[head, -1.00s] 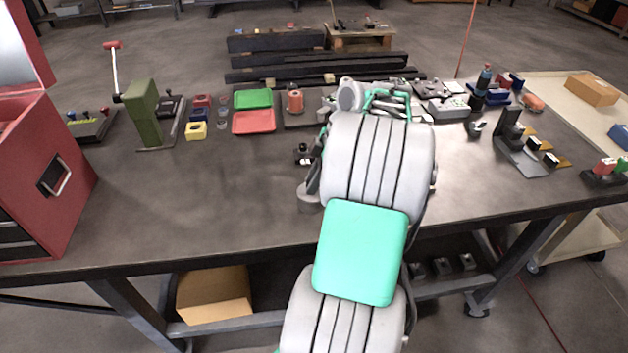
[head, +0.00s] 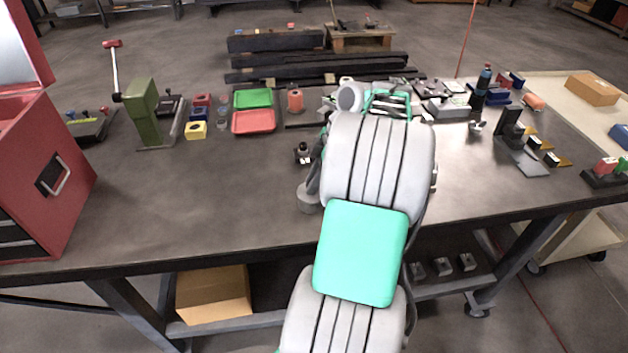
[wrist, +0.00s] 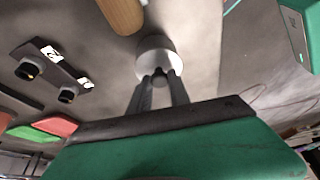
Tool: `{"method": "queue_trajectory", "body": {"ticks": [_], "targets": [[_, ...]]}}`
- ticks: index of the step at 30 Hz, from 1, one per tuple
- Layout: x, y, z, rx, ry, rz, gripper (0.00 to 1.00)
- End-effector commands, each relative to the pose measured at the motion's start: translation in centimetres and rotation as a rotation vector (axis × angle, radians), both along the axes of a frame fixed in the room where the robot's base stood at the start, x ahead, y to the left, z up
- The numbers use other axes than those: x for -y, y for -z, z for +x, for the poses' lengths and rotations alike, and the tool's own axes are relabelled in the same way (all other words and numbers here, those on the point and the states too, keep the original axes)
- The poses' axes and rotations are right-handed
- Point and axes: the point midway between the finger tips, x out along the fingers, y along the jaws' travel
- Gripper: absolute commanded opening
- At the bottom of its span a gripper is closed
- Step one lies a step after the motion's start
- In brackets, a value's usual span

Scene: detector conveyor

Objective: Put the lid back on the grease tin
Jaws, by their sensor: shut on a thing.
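In the wrist view my gripper (wrist: 160,78) points at a pale grey round piece (wrist: 158,46). Its two dark fingers are close together on a small knob in the middle of it, which I take for the lid of the grease tin. In the head view a short grey cylinder (head: 308,200) stands just left of my arm, with dark gripper parts reaching down to its top. I cannot tell where lid ends and tin begins, or whether the lid is seated. My arm hides most of the gripper in the head view.
Black blocks with knobs and white labels (wrist: 50,63) are near the lid. A tan rounded piece (wrist: 122,14) lies close beside it. Red (head: 254,122) and green (head: 253,98) trays are farther back. A red toolbox (head: 45,175) stands left. The front left bench is clear.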

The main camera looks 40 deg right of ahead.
Motion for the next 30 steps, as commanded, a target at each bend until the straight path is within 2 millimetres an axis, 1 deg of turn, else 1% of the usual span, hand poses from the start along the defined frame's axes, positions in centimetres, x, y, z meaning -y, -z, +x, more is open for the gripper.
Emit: {"method": "queue_trajectory", "body": {"ticks": [10, 11, 12, 19, 20, 25, 30], "targets": [[-0.02, 0.04, 0.0, 0.0, 0.0, 0.0, 0.0], [-0.02, 0.04, 0.0, 0.0, 0.0, 0.0, 0.25], [-0.02, 0.04, 0.0, 0.0, 0.0, 0.0, 0.28], [-0.01, 0.05, 0.0, -0.001, 0.0, 0.001, 0.47], [-0.02, 0.05, 0.0, -0.001, 0.0, 0.001, 0.49], [-0.02, 0.05, 0.0, -0.001, 0.0, 0.001, 0.49], [-0.03, 0.06, 0.0, -0.001, 0.0, 0.001, 0.62]]}}
